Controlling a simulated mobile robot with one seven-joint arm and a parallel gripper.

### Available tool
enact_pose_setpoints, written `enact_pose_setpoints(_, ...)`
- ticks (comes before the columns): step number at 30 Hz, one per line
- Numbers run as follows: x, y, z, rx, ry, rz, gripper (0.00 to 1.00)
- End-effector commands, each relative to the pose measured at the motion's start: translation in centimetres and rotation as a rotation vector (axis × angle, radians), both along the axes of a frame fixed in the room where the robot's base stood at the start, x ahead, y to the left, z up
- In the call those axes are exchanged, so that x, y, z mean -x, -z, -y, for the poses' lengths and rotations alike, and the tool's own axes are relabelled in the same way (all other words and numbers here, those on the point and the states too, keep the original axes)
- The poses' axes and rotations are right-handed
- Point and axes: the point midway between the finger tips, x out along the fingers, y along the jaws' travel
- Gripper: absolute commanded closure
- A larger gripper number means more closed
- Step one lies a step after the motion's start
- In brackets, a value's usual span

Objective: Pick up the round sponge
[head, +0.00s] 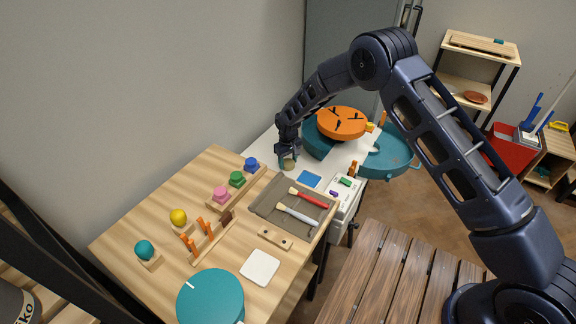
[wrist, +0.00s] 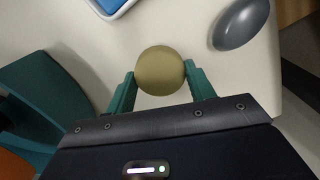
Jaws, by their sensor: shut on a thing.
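The round sponge (wrist: 160,71) is olive-yellow and sits between the two green fingers of my gripper (wrist: 160,76) in the wrist view. The fingers are shut on it from both sides. In the head view my gripper (head: 288,157) points down at the white tabletop behind the wooden table, and the sponge (head: 288,165) shows small below it. The sponge is at or close to the white surface; I cannot tell whether it touches it.
A teal base with an orange disc (head: 341,122) stands right of my gripper. A blue square (head: 309,179) lies nearby. The wrist view shows a dark grey rounded object (wrist: 241,24) on the white surface. A grey tray (head: 262,208) with brushes lies in front.

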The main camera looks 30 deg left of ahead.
Motion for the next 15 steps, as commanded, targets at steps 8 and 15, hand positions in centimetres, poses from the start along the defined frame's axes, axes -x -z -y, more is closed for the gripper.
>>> enact_pose_setpoints(8, 0.0, -0.1, 0.0, 0.0, 0.0, 0.0, 0.71)
enact_pose_setpoints(15, -0.1, -2.2, 0.0, -0.001, 0.001, 0.0, 0.72)
